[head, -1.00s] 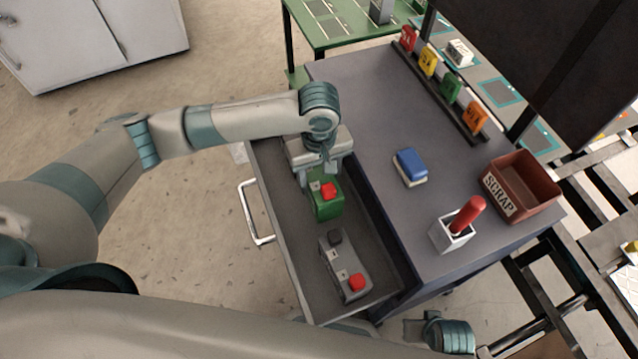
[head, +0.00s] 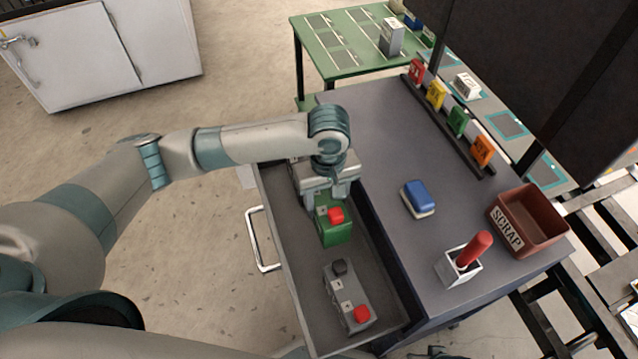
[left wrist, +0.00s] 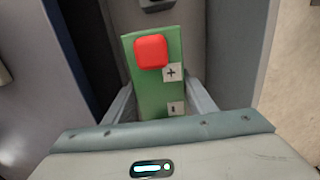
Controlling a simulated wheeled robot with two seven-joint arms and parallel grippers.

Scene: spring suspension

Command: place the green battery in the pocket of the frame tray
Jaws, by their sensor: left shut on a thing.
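The green battery (head: 334,230), with a red cap on top, is at the far end of the open grey drawer (head: 291,283). My left gripper (head: 331,196) reaches down from above and is shut on it. In the left wrist view the green battery (left wrist: 157,85) stands between the two fingers, its red cap and plus and minus labels showing. Whether its base touches the drawer floor is hidden. I cannot make out a frame tray with a pocket for certain. My right gripper is not in view.
A grey battery (head: 347,298) with red and black caps lies nearer in the drawer. On the cabinet top are a blue-and-white block (head: 418,198), a red-handled tool in a white holder (head: 461,266) and a red SCRAP bin (head: 508,232). A green table (head: 340,58) stands behind.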

